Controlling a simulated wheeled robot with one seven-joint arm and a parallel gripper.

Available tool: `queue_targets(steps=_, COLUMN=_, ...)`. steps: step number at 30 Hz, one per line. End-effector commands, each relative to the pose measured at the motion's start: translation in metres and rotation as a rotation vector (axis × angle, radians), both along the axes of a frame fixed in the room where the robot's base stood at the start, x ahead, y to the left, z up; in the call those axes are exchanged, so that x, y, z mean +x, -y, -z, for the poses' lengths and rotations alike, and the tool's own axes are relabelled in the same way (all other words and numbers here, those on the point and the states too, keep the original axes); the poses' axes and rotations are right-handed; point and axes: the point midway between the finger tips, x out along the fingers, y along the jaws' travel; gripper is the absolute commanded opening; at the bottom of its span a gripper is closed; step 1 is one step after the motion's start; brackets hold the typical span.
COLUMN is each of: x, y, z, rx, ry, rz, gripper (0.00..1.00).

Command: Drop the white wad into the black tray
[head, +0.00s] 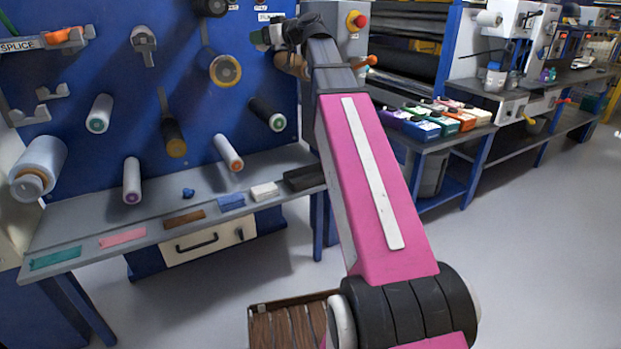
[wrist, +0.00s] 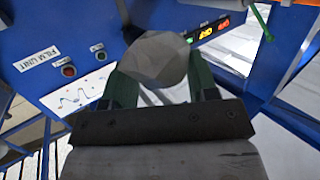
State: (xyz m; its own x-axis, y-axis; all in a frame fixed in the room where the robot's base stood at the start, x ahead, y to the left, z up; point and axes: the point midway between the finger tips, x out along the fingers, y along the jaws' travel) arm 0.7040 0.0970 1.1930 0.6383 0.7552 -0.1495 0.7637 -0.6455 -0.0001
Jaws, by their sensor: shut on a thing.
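A pale grey-white, faceted wad (wrist: 158,58) is between the green fingers of my gripper (wrist: 155,80) in the wrist view. The fingers are shut on it from both sides. In the head view my gripper (head: 272,36) is at the far end of my arm, high by the right edge of the blue panel; the wad cannot be made out there. The black tray (head: 305,178) lies at the right end of the grey shelf, below my gripper and well apart from it. My arm passes close to its right side.
The grey shelf (head: 110,222) also bears a white tray (head: 264,191), a blue tray (head: 231,202), a brown tray (head: 184,218) and a small blue wad (head: 188,193). Rollers stick out from the blue panel (head: 190,110). Open floor (head: 520,240) lies to the right.

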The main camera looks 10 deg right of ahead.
Motion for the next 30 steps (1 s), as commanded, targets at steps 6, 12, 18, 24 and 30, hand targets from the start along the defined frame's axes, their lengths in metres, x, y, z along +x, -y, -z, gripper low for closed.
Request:
queue_targets(steps=6, x=0.000, y=0.000, z=0.000, rx=0.000, ry=0.000, rz=0.000, gripper=0.32)
queue_targets(steps=12, x=0.005, y=0.004, z=0.010, rx=-0.003, ry=-0.003, rz=-0.001, gripper=0.32)
queue_targets(steps=18, x=0.024, y=0.020, z=0.052, rx=-0.011, ry=-0.013, rz=-0.009, gripper=0.32)
queue_targets(steps=24, x=0.044, y=0.042, z=0.107, rx=-0.019, ry=-0.017, rz=-0.017, gripper=0.31)
queue_targets(steps=30, x=0.059, y=0.064, z=0.163, rx=-0.023, ry=-0.022, rz=-0.023, gripper=0.31)
